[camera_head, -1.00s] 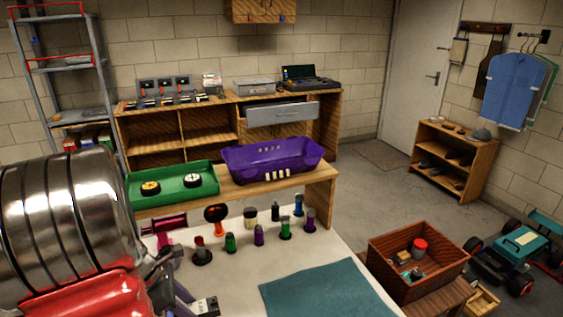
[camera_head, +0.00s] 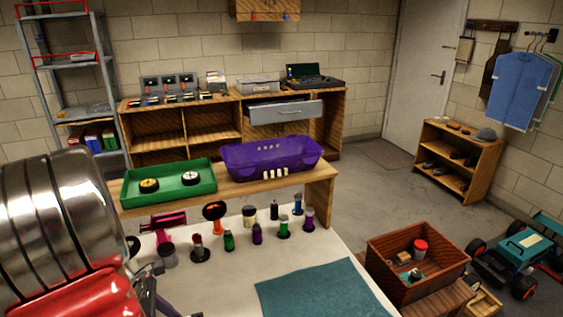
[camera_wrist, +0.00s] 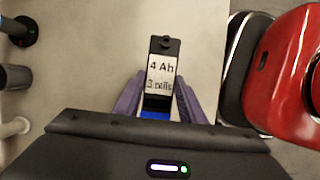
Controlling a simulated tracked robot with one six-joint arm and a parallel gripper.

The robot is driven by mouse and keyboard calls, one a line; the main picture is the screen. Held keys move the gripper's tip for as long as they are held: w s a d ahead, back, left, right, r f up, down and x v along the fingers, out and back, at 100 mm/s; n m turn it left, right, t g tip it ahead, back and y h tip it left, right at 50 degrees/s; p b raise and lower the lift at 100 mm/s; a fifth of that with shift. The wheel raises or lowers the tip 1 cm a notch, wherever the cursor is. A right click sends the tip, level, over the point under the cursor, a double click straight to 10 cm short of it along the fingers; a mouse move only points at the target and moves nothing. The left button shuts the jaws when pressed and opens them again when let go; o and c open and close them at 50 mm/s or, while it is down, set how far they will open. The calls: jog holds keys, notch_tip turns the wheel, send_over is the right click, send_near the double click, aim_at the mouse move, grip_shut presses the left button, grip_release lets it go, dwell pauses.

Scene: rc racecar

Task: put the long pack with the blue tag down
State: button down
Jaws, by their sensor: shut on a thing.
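The long pack (camera_wrist: 161,72) is black with a white label reading "4 Ah 3 cells", and its blue tag (camera_wrist: 155,115) shows at the near end in the wrist view. My gripper (camera_wrist: 158,88) is shut on it, with a purple finger on either side. The pack points away from the wrist over the pale tabletop (camera_wrist: 105,60); whether it touches the surface, I cannot tell. In the head view only part of the gripper shows at the lower left, and I cannot make out the pack there.
A large chrome and red object (camera_head: 60,225) fills the lower left and lies close right of the gripper in the wrist view (camera_wrist: 290,70). Several small bottles (camera_head: 257,233) stand on the table. A teal mat (camera_head: 325,292) and a wooden crate (camera_head: 400,290) are to the right.

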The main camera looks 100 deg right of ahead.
jog(key=w+a+f, duration=0.3)
jog(key=w+a, duration=0.8)
jog(key=w, duration=0.2)
jog(key=w+a+f+m, duration=0.1)
jog(key=w+a+f, duration=0.2)
jog(key=w+a, duration=0.9)
jog(key=w+a+f+m, duration=0.1)
jog(key=w+a+f, duration=0.2)
jog(key=w+a, duration=0.9)
jog(key=shift+w+a+f+y, duration=0.2)
jog(key=shift+w+y, duration=0.2)
jog(key=shift+w, duration=0.55)
